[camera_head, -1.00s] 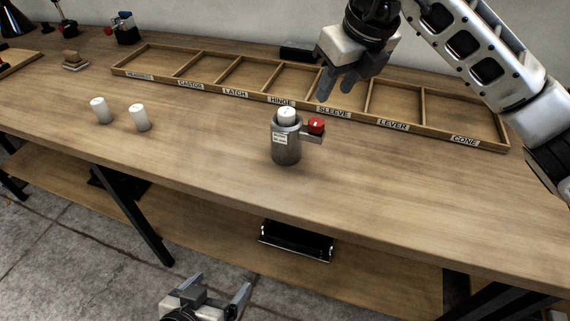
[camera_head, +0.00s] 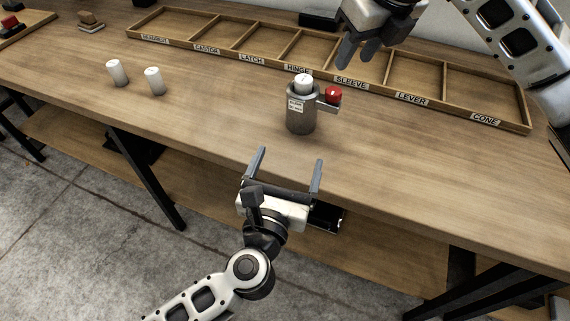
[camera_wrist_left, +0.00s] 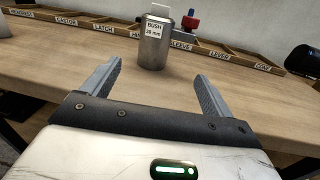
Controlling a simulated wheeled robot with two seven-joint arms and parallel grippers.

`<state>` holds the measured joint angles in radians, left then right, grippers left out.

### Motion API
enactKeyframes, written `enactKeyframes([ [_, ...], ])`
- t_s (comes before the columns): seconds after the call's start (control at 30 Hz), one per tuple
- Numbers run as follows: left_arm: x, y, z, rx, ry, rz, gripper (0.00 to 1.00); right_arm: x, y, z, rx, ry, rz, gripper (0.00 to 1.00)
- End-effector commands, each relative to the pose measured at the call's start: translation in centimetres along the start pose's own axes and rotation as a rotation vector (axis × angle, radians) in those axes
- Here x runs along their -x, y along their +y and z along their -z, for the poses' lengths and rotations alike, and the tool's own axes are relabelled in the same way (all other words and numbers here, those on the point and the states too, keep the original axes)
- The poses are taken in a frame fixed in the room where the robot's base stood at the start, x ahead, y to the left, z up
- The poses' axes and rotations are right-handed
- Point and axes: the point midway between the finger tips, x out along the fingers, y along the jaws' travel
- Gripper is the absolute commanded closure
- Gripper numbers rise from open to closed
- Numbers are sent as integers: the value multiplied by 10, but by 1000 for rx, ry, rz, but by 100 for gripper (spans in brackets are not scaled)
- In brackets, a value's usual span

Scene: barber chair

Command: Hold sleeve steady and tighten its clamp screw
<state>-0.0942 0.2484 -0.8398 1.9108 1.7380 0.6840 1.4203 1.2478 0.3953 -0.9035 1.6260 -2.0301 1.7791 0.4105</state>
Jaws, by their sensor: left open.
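The sleeve (camera_head: 301,112) is a grey metal cylinder standing upright on the workbench, with a white label and a white cylinder in its top. Its clamp screw has a red knob (camera_head: 333,94) on a small block at its right side. My left gripper (camera_head: 288,165) is open and empty in front of the sleeve, near the bench's front edge.
A long wooden tray (camera_head: 384,91) with labelled, empty-looking compartments lies behind the sleeve. A dark box lies behind the tray. The bench around the sleeve is clear.

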Motion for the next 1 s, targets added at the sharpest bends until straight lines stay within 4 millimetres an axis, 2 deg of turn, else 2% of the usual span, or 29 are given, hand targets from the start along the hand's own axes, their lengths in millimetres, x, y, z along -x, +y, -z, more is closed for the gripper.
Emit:
enactKeyframes([
  [0.23, -3, 3, 6, 57, 27, -41, 14, 0, 0, 0, 0, 0, 0, 64],
  [0.37, -14, 4, 6, 55, 23, -41, 14, 0, 0, 0, 0, 0, 0, 64],
  [1.0, -134, 9, 8, 50, 23, -40, 14, 0, 0, 0, 0, 0, 0, 64],
])
